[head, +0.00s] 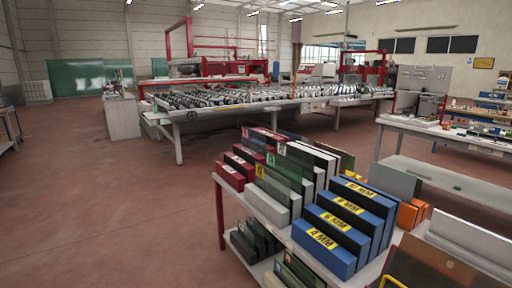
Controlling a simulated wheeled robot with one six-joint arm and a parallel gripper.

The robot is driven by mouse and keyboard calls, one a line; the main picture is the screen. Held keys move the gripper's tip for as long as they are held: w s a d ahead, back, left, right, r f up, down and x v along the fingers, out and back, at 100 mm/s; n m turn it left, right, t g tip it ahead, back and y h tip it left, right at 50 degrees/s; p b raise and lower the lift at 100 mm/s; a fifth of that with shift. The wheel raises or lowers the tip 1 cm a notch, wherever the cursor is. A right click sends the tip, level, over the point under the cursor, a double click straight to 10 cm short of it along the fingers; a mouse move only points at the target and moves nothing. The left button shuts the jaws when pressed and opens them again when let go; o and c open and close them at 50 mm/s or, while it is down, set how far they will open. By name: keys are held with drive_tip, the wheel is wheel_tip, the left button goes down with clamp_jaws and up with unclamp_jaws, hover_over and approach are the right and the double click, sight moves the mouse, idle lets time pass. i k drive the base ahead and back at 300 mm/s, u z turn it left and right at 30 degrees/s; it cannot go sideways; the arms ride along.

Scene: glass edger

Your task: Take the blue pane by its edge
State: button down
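Several blue slabs with yellow thickness labels stand side by side on a shelf rack at the lower right in the head view. The front blue slab (323,252) is marked 4 MM. Another blue slab (338,232) behind it is marked 6 MM, and taller blue slabs follow to the back right. I cannot tell which of these, if any, is the blue pane. My gripper is not in view.
White, green and red slabs share the rack (221,212), left of the blue ones; a lower shelf holds dark slabs. Orange and grey slabs (395,180) stand to the right. A long roller table (250,100) is behind. The floor (100,210) at left is clear.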

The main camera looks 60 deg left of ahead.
sight(255, 141)
drive_tip(key=u, duration=2.15)
drive_tip(key=k, duration=0.5)
drive_tip(key=u, duration=0.5)
drive_tip(key=i, duration=0.75)
drive_tip(key=u, duration=0.7)
drive_tip(key=i, duration=3.35)
drive_tip(key=z, duration=0.8)
drive_tip(key=i, duration=0.9)
drive_tip(key=z, duration=1.8)
drive_tip(key=i, duration=0.8)
drive_tip(key=z, duration=0.35)
